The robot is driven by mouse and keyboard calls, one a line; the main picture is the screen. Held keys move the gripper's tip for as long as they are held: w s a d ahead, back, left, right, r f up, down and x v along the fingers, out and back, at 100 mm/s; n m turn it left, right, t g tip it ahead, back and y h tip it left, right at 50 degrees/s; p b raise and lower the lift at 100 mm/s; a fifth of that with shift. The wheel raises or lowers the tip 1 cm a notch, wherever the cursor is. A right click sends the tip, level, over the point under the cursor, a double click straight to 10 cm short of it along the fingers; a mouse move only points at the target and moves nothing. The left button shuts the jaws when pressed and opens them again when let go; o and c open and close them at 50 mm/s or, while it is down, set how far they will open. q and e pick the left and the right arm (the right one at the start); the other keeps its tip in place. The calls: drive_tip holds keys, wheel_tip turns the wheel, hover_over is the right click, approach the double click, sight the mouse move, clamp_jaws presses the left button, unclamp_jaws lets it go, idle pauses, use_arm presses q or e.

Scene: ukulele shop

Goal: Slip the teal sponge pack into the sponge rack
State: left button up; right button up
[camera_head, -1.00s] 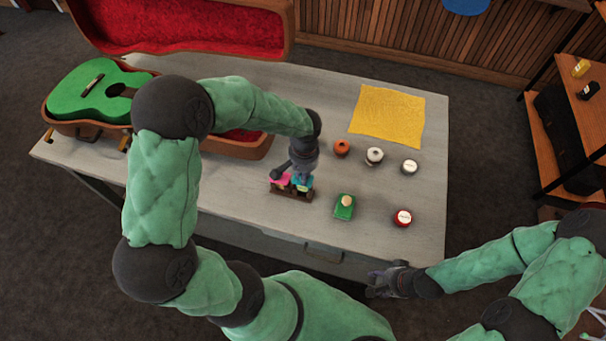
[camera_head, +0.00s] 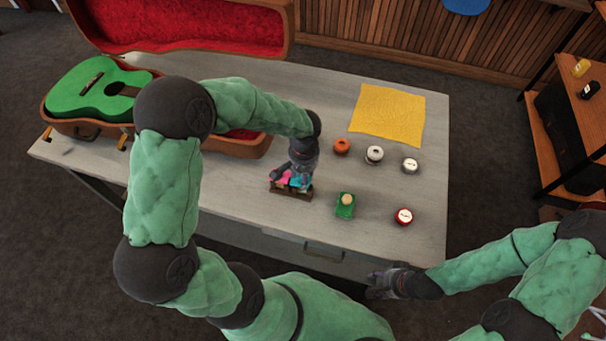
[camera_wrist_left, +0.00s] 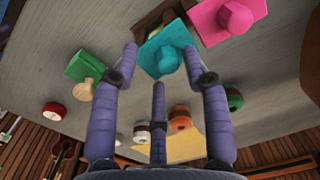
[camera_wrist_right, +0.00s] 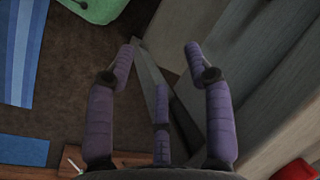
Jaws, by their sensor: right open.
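The teal sponge pack (camera_head: 299,182) sits at the brown sponge rack (camera_head: 291,194), on the right of the pink pack (camera_head: 281,181). In the left wrist view the teal pack (camera_wrist_left: 163,48) shows its round knob between my fingertips, and a bit of the rack (camera_wrist_left: 168,17) shows behind it. I cannot tell how deep the teal pack sits. My left gripper (camera_head: 292,175) is open, its fingers spread around the teal pack; it also shows in the left wrist view (camera_wrist_left: 161,52). My right gripper (camera_head: 374,286) is open and empty, low beside the table's front edge.
A green pack (camera_head: 345,209) with a pale knob lies right of the rack. Several round tins, including a red one (camera_head: 403,216), stand farther right. A yellow cloth (camera_head: 388,114) lies behind. The open case with the green ukulele (camera_head: 90,90) is at the left.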

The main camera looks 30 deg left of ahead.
use_arm(q)
drive_tip(key=shift+r, duration=0.1)
wheel_tip(320, 180, up, 12)
drive_tip(key=shift+d, duration=0.15)
idle(0.5)
